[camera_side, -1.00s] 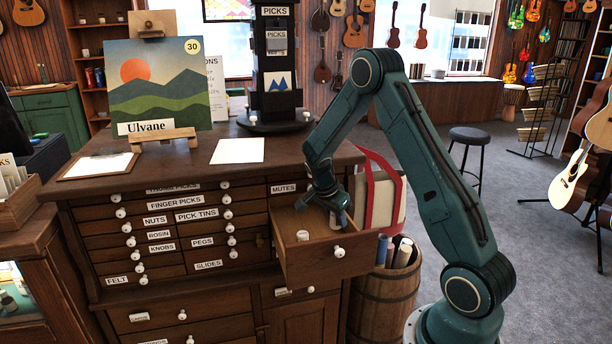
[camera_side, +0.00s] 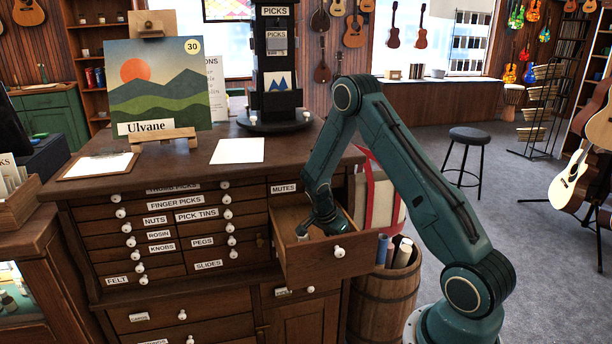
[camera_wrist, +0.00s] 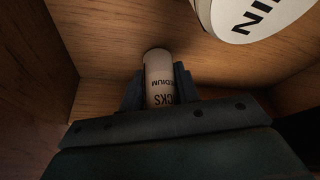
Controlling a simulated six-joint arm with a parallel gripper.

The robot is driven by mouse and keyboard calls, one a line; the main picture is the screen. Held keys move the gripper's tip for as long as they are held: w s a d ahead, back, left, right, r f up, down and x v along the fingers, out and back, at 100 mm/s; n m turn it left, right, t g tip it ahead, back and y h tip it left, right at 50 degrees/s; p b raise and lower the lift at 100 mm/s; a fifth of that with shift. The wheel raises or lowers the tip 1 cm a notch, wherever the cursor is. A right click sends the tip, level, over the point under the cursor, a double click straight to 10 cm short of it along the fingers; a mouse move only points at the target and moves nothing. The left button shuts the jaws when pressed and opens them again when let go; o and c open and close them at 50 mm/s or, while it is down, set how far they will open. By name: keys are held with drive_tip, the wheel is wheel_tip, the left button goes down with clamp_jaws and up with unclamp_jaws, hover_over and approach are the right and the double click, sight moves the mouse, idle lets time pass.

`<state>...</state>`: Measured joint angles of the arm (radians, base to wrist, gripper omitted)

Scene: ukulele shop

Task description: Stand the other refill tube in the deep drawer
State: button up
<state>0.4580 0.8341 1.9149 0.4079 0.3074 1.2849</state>
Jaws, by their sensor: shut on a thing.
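The open drawer (camera_side: 346,262) sticks out of the cabinet's right side. My gripper (camera_side: 322,230) reaches down into it in the side view. In the wrist view my gripper (camera_wrist: 158,92) is shut on a pale refill tube (camera_wrist: 158,68) with dark lettering ending in "CKS" and "MEDIUM". I cannot tell whether its lower end touches the drawer floor.
The drawer's wooden walls (camera_wrist: 45,60) stand close around my gripper. A white knob (camera_side: 338,252) is on its front. A barrel (camera_side: 375,305) holding rolled items stands just right of the drawer. The cabinet top (camera_side: 195,165) carries a painting, clipboard, paper and picks stand.

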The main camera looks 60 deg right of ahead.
drive_tip(key=shift+f, duration=0.25)
drive_tip(key=o, duration=1)
drive_tip(key=shift+c, duration=0.2)
drive_tip(key=shift+r, duration=0.1)
drive_tip(key=v, duration=1.2)
drive_tip(key=shift+r, duration=0.1)
